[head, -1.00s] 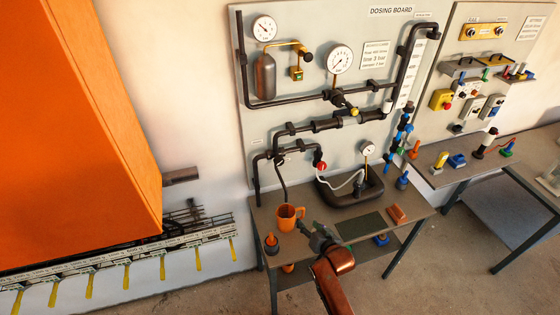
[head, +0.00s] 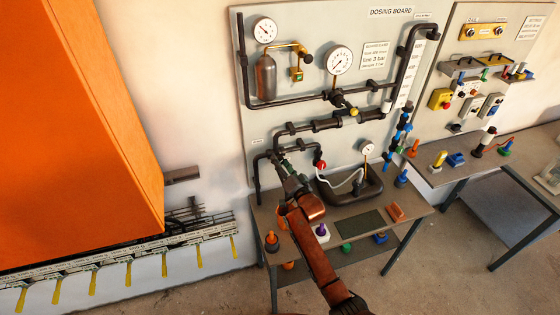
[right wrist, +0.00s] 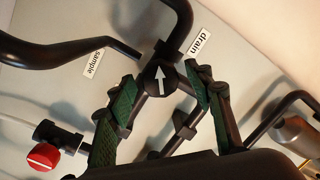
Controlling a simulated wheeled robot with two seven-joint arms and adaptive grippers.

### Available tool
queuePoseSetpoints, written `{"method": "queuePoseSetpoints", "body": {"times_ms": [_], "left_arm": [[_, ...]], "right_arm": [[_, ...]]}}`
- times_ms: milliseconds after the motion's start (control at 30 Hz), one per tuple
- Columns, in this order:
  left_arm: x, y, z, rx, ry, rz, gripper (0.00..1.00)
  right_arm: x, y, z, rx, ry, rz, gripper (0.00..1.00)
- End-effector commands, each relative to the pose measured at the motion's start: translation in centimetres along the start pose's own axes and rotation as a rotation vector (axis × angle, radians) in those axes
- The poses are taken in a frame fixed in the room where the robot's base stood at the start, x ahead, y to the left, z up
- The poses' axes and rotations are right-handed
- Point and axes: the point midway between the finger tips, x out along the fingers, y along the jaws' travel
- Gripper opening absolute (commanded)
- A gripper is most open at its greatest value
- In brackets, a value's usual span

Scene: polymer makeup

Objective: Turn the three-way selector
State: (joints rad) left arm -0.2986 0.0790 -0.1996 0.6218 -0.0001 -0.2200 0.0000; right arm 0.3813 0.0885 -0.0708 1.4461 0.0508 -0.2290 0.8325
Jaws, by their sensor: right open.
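The three-way selector (right wrist: 158,88) is a dark round knob with a white arrow, in the right wrist view. The arrow points up in that picture, between a "sample" label (right wrist: 92,63) and a "drain" label (right wrist: 200,40). My right gripper (right wrist: 162,76) is open, its green-padded fingers one on each side of the knob. A gap shows on the right; whether the left finger touches it I cannot tell. In the head view the right gripper (head: 280,166) is at the lower left pipework, and it covers the selector there. My left gripper is not in view.
A red knob (head: 320,165) sits close to the right of my gripper; it also shows in the wrist view (right wrist: 43,157). Dark pipes surround the knob. The bench (head: 262,217) below holds a dark basin (head: 372,190) and an orange-topped bottle (head: 272,242).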

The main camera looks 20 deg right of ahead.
Motion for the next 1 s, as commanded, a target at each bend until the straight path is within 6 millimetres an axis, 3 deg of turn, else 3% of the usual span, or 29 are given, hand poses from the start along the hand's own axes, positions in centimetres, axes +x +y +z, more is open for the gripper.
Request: {"method": "queuePoseSetpoints", "body": {"times_ms": [433, 1000], "left_arm": [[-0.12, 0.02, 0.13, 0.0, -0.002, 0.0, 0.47], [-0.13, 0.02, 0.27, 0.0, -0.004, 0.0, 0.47]], "right_arm": [[0.95, 0.0, 0.03, 0.0, 0.0, 0.0, 0.46], [0.93, -0.01, 0.04, -0.001, -0.001, 0.0, 0.07]]}}
